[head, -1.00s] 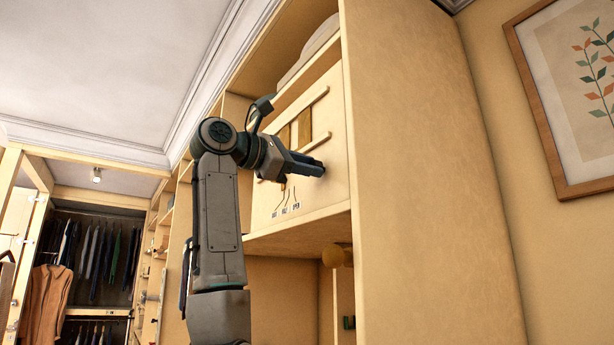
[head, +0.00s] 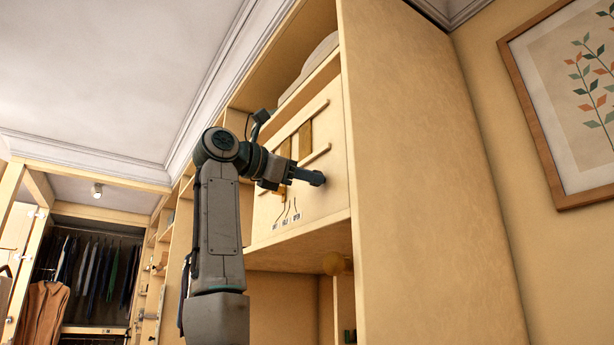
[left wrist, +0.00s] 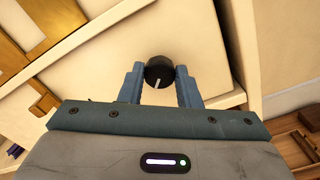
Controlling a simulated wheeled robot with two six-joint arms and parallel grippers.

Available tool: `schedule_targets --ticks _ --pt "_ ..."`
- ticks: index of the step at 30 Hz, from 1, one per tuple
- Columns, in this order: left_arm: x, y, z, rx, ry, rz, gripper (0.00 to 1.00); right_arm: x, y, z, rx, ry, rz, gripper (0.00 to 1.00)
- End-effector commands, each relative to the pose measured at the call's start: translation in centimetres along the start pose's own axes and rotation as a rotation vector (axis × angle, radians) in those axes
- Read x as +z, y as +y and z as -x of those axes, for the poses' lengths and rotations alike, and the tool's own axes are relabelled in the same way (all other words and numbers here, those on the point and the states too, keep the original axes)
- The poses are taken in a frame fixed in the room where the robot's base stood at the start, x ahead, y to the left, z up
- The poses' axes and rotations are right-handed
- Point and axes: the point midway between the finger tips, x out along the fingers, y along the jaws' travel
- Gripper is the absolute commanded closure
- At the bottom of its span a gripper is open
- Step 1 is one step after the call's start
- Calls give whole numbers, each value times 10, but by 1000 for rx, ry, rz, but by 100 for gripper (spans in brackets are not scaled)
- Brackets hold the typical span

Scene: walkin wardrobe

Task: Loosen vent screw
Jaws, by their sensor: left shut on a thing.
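The vent screw appears as a round black knob with a pale pointer line (left wrist: 159,72) in the left wrist view. It sits on a cream panel (head: 330,185) in the wardrobe. My left gripper (head: 318,179) is at the right part of this panel. In the left wrist view my left gripper (left wrist: 160,85) has its two blue fingers on either side of the knob, shut on it. In the head view the fingers hide the knob. Small printed labels with curved marks (head: 286,220) show low on the panel. My right gripper is not in view.
Brass-coloured strips (head: 304,140) and wooden rails (head: 318,154) are on the panel left of and above the gripper. A tall wardrobe side wall (head: 430,180) stands close on the right.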

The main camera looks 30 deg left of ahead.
Motion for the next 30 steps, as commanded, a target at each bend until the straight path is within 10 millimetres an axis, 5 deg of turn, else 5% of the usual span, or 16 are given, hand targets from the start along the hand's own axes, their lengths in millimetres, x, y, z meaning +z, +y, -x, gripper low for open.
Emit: schedule_targets --ticks 2,3,6,19,30 --pt "-4 -2 -2 -8 9 1 93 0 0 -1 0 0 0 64" --pt "-4 -2 -2 -8 9 1 68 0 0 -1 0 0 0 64" --pt "-4 -2 -2 -7 7 1 48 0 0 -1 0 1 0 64" --pt "-2 -1 7 -3 3 -1 48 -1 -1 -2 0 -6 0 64" --pt "-4 -1 67 0 2 0 48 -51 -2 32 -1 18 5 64"
